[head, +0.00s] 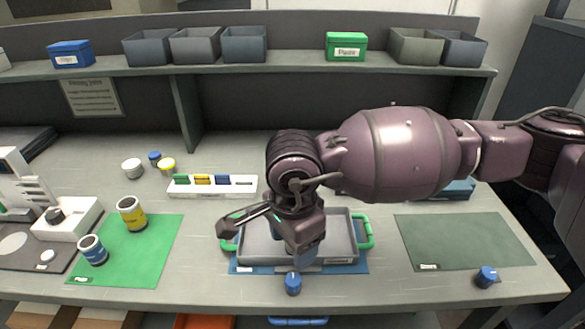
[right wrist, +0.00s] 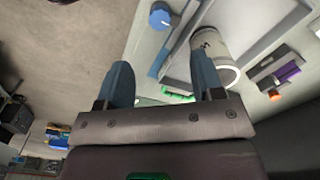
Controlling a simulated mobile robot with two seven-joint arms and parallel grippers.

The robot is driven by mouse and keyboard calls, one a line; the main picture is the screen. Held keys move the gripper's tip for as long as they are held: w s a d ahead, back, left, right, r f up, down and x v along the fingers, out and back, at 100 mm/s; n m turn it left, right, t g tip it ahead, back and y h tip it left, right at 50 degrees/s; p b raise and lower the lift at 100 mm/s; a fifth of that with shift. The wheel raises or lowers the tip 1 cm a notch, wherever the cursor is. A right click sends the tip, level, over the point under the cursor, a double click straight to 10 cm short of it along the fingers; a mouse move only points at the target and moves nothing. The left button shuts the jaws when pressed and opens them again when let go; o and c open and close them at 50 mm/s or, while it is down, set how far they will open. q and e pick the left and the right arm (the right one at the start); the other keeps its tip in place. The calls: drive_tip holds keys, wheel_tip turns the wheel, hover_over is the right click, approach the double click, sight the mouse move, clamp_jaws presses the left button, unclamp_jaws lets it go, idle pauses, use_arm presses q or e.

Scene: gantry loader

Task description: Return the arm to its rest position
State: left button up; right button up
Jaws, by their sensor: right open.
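My right arm reaches in from the right in the head view, with its elbow over the middle of the bench. My right gripper (head: 303,245) hangs over the grey tray (head: 342,228) with green handles. In the right wrist view the gripper (right wrist: 163,80) has its two blue-grey fingers spread, with nothing between them. A pale cylinder (right wrist: 208,42) shows just beyond one finger; I cannot tell whether they touch. A blue knob (right wrist: 160,15) shows above the gap. The arm hides part of the tray. My left gripper is not in view.
A blue knob (head: 293,283) stands before the tray. A green mat (head: 150,262) with a yellow jar (head: 132,213) and a blue jar (head: 93,249) lies left. A white rack (head: 213,190) stands behind. The dark green mat (head: 455,240) at right is bare. Bins line the shelf (head: 290,66).

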drive_tip(key=s+a+g+y, duration=0.3)
drive_tip(key=s+a+y, duration=0.1)
drive_tip(key=s+a, duration=0.15)
drive_tip(key=s+a+r+m+g+y, duration=0.4)
drive_tip(key=s+a+r+m+y, duration=0.4)
drive_tip(key=y, duration=0.4)
drive_tip(key=w+d+r+m+t+y, duration=0.75)
drive_tip(key=m+t, duration=0.45)
drive_tip(key=m, duration=0.3)
drive_tip(key=w+d+f+m+t+h, duration=0.35)
drive_tip(key=d+m+t+h, duration=0.3)
drive_tip(key=m, duration=0.35)
drive_tip(key=w+d+f+m+t+h, duration=0.3)
drive_tip(key=w+d+m+t+h, duration=0.2)
drive_tip(key=m+t+h, duration=0.4)
drive_tip(key=s+d+f+m+g+h, duration=0.5)
drive_tip(key=d+f+m, duration=0.3)
drive_tip(key=d+f, duration=0.15)
drive_tip(key=s+d+f+m+g+h, duration=0.45)
drive_tip(key=d+f+m, duration=0.3)
drive_tip(key=f, duration=0.35)
drive_tip(key=s+d+f+m+g, duration=0.2)
drive_tip(key=s+d+f+g, duration=0.15)
drive_tip(key=s, duration=0.45)
drive_tip(key=s+d+f+m+g, duration=0.1)
drive_tip(key=s+d+f+g, duration=0.15)
drive_tip(key=s+g, duration=0.4)
drive_tip(key=w+a+f+t+y, duration=0.1)
drive_tip(key=w+f+t, duration=0.6)
drive_tip(key=f+t, duration=0.3)
